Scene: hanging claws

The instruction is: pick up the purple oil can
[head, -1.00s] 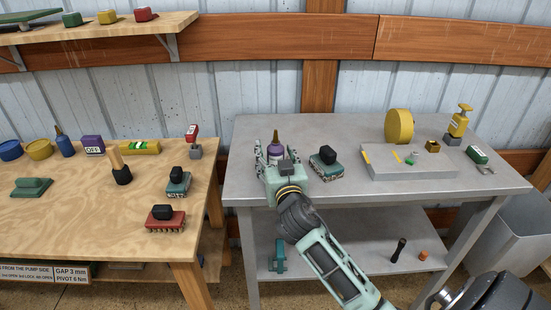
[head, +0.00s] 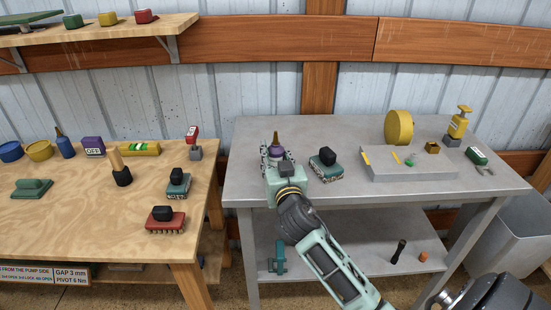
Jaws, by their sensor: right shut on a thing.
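The purple oil can (head: 275,149) has a purple body and a tapered brown-gold spout. It stands upright at the left end of the grey metal table (head: 350,195). My right gripper (head: 275,156) is shut on it, with a finger at each side of its body. The gripper's palm hides the can's lower part, so I cannot tell whether its base touches the tabletop. My left gripper does not show.
A teal brush with a black knob (head: 325,163) lies just right of my right gripper. A grey block (head: 410,168) and a yellow disc (head: 399,127) are further right. The wooden bench (head: 90,225) on the left holds a blue oil can (head: 64,143) and several other items.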

